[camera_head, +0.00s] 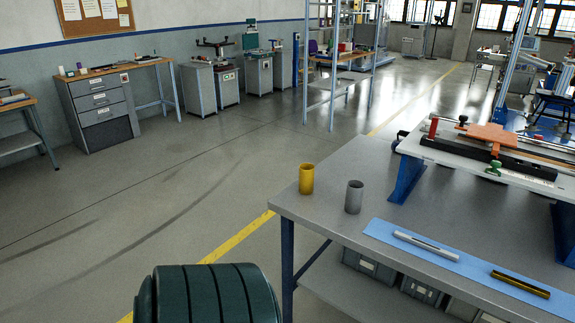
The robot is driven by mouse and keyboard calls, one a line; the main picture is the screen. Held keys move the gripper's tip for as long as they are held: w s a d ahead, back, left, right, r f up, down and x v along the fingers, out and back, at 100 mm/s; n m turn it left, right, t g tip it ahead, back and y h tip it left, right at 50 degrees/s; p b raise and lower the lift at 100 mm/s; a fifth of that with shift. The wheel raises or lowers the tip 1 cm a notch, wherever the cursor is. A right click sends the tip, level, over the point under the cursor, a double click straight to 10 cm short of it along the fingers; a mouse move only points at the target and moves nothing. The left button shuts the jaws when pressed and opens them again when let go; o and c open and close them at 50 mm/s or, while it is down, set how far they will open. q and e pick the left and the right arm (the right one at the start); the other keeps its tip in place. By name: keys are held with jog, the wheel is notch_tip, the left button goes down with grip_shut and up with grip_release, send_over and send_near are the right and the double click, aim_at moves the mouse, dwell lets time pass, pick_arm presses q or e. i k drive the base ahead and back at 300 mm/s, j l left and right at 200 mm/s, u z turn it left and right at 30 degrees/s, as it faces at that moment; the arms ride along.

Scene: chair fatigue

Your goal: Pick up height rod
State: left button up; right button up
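Two rods lie flat on a blue mat (457,262) on the grey workbench at the lower right. One is a silver-white rod (425,245) towards the mat's left end. The other is a black and gold rod (520,284) nearer the right edge. Both look like candidates for the height rod; I cannot tell which one carries that name. They lie apart from each other, and nothing holds them. Neither of my grippers shows in the head view.
A gold cup (306,179) and a grey cup (354,197) stand upright near the workbench's (335,225) left corner. A test rig (490,150) stands behind the mat. Open floor lies left.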

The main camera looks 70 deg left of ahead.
aim_at(437, 250)
jog(key=u, duration=2.05)
jog(key=i+l+z, duration=0.5)
jog(key=i+l, duration=0.3)
